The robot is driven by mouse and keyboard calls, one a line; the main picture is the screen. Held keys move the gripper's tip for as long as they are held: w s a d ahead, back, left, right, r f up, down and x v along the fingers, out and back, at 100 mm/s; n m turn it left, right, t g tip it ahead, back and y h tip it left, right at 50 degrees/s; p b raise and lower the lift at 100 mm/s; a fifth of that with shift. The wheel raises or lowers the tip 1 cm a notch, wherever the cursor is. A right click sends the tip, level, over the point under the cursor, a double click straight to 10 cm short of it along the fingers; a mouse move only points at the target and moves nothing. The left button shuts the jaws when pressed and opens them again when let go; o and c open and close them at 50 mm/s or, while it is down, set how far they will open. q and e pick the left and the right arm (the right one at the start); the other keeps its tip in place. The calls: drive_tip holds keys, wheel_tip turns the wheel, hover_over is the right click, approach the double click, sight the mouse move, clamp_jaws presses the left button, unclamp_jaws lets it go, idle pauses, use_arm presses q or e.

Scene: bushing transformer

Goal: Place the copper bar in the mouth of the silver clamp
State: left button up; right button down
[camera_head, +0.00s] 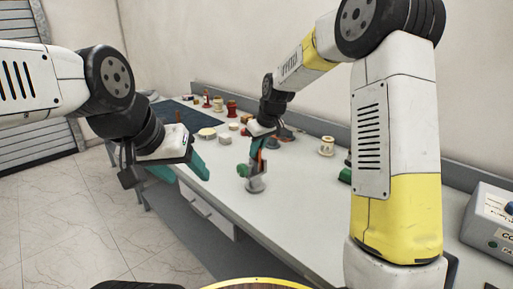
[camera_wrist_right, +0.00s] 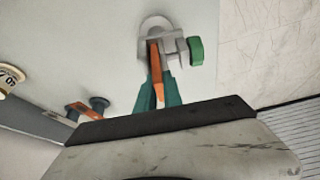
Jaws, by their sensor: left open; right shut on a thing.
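The copper bar (camera_wrist_right: 154,55) is an orange strip held between the teal fingers of my right gripper (camera_wrist_right: 159,88) in the right wrist view. In the head view the bar (camera_head: 261,156) shows as a thin upright orange piece. The silver clamp (camera_wrist_right: 174,46), with a green knob (camera_wrist_right: 196,51), stands on the table; it also shows in the head view (camera_head: 256,184). The bar's far end overlaps the clamp's jaw area; I cannot tell whether it is inside the mouth or in front of it. My left gripper (camera_head: 186,173) is open and empty by the table's left edge.
The white table (camera_head: 290,225) is clear around the clamp's front. Several small spools and parts, such as a cream spool (camera_head: 327,146), stand toward the back. A grey control box (camera_head: 490,222) sits at the right. Another orange piece (camera_wrist_right: 84,110) lies behind.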

drive_tip(key=c, duration=1.5)
unclamp_jaws()
drive_tip(key=v, duration=1.2)
drive_tip(key=s+d+r+m+t, duration=0.1)
drive_tip(key=s+d+r, duration=0.15)
drive_tip(key=s, duration=0.35)
drive_tip(key=s+d+r+m, duration=0.2)
drive_tip(key=s+d, duration=0.2)
drive_tip(key=s, duration=0.2)
drive_tip(key=s+d+f+m, duration=0.1)
drive_tip(key=s, duration=0.4)
drive_tip(key=s+d+f+m+t, duration=0.1)
drive_tip(key=s+d, duration=0.1)
drive_tip(key=s, duration=0.3)
drive_tip(key=s+d+f+m, duration=0.1)
drive_tip(key=s+m, duration=0.1)
drive_tip(key=s, duration=0.3)
drive_tip(key=shift+s+d+f+t+h, duration=0.3)
drive_tip(key=shift+d+f, duration=0.05)
drive_tip(key=shift+d, duration=0.05)
